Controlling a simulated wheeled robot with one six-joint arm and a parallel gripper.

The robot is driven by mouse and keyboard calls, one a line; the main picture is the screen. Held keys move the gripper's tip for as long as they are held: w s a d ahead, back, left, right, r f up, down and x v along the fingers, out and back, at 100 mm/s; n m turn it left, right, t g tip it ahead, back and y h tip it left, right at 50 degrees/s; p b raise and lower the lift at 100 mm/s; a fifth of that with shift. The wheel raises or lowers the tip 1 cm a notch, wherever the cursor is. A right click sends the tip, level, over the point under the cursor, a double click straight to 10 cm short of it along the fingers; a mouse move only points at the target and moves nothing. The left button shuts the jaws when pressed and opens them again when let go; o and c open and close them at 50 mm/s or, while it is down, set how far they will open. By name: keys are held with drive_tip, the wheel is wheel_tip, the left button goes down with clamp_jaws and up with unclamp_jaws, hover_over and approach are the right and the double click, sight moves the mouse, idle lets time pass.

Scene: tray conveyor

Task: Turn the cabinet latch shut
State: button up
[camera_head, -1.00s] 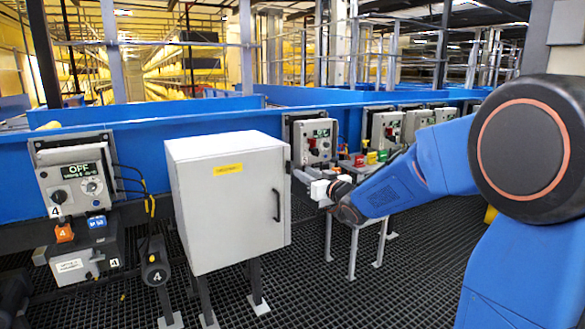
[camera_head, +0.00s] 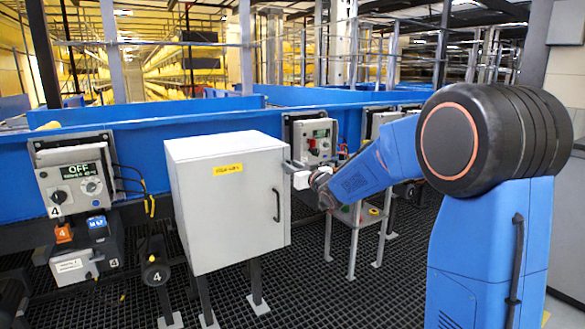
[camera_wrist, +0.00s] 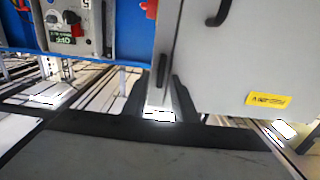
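A light grey cabinet (camera_head: 215,205) stands on dark legs, with a yellow label and a black upright handle (camera_head: 277,205) on the right of its front. In the wrist view, which is upside down, the cabinet (camera_wrist: 245,60) fills the right side and the handle (camera_wrist: 220,10) is at the top. A small grey part sticks out at the cabinet's upper right edge; whether it is the latch is unclear. My gripper (camera_head: 301,180) is just right of this edge. In the wrist view, my gripper (camera_wrist: 166,78) overlaps the cabinet edge; its finger gap and any contact are unclear.
An OFF control panel (camera_head: 75,178) is left of the cabinet. Another panel (camera_head: 314,140) with a red knob is behind my gripper. A blue conveyor wall (camera_head: 140,145) runs behind. A small stand (camera_head: 354,222) is to the right. The grated floor in front is open.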

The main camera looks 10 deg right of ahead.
clamp_jaws()
drive_tip(key=shift+n, duration=0.4)
drive_tip(key=n, duration=0.5)
drive_tip(key=a+f+n, duration=0.1)
drive_tip(key=n, duration=1.1)
drive_tip(key=shift+s+a+f, duration=0.15)
drive_tip(key=shift+s, duration=0.1)
drive_tip(key=shift+o, duration=0.9)
unclamp_jaws()
